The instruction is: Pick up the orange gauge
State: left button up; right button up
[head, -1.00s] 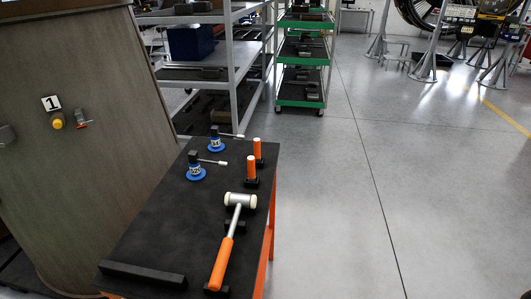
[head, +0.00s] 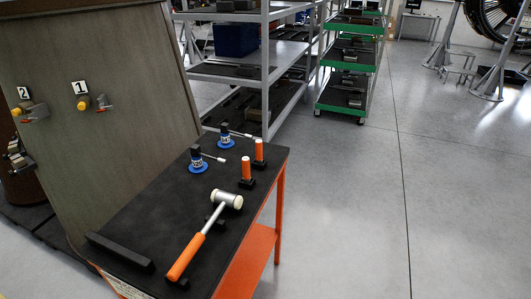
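Two upright orange cylinders in black holders, which look like the orange gauges, stand near the right edge of a black-topped cart (head: 150,215) in the head view. The nearer orange gauge (head: 246,168) is in front and a little left of the farther orange gauge (head: 259,150). Their markings are too small to read. Neither of my grippers shows in the head view.
A large panel (head: 110,140) stands left. Grey shelving (head: 268,70) and a green trolley (head: 350,65) stand behind. Floor at right is clear.

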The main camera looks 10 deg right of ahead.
aim_at(258, 143)
jog(key=i+l+u, duration=0.1)
jog(key=l, duration=0.35)
jog(key=i+l+u, duration=0.15)
jog(key=l, duration=0.3)
jog(key=i+l, duration=0.25)
jog(key=l, duration=0.15)
jog(key=i+l, duration=0.25)
jog(key=l, duration=0.15)
jog(key=u, duration=0.05)
